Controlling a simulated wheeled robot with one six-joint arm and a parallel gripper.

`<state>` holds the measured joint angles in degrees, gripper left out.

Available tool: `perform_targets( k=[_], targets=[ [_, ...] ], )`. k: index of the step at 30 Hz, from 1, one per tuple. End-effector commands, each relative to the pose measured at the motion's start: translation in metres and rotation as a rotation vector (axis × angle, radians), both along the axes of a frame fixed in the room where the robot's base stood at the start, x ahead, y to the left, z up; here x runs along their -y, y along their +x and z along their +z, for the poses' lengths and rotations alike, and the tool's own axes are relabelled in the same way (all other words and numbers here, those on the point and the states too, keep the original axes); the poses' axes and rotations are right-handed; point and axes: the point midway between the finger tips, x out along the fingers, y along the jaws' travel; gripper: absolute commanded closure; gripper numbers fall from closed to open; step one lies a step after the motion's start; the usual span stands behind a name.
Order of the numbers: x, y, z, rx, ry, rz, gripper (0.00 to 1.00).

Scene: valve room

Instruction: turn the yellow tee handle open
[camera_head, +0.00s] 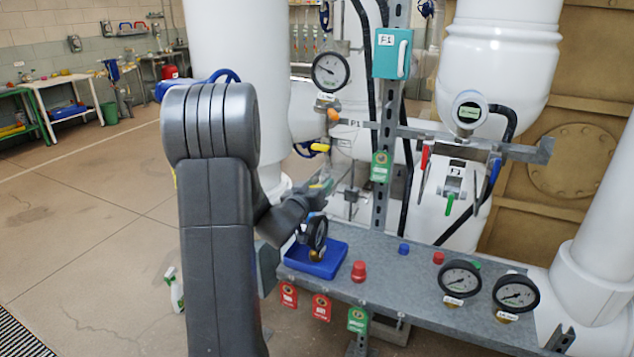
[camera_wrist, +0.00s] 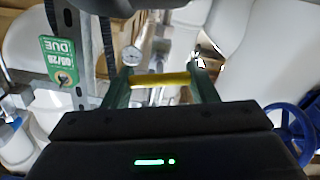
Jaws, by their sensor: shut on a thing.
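The yellow tee handle (camera_wrist: 160,79) shows in the wrist view as a short yellow bar spanning the gap between the two dark green fingers. My gripper (camera_wrist: 160,88) is shut on it, with a finger at each end of the bar. In the head view my gripper (camera_head: 321,188) is at the pipework left of the upright metal strut, and a small patch of yellow shows at its fingers. My wrist and arm hide most of the grip there, so the handle's stem and exact angle cannot be told.
Another yellow handle (camera_head: 320,147) sits just above my gripper, below a round gauge (camera_head: 331,72). A blue tray (camera_head: 322,262) holding a gauge lies below on the grey bench (camera_head: 400,270). Red, green and blue levers (camera_head: 450,204) hang to the right. Open floor lies left.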

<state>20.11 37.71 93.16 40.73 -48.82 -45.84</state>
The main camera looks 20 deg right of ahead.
Motion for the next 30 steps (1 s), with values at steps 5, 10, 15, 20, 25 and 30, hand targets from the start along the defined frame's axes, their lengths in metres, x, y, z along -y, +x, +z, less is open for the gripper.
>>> perform_targets(
  k=[5, 10, 15, 20, 25, 30],
  targets=[
    [-0.0007, 0.0005, 0.0022, -0.130, -0.107, 0.000, 0.70],
    [-0.0012, 0.0011, 0.0018, -0.252, -0.212, 0.001, 0.70],
    [-0.0017, 0.0015, 0.0010, -0.373, -0.316, 0.000, 0.70],
    [-0.0020, 0.0019, -0.0002, -0.478, -0.405, 0.001, 0.70],
    [-0.0023, 0.0022, -0.0009, -0.568, -0.482, 0.001, 0.70],
    [-0.0024, 0.0023, -0.0022, -0.633, -0.538, 0.002, 0.70]
  ],
)
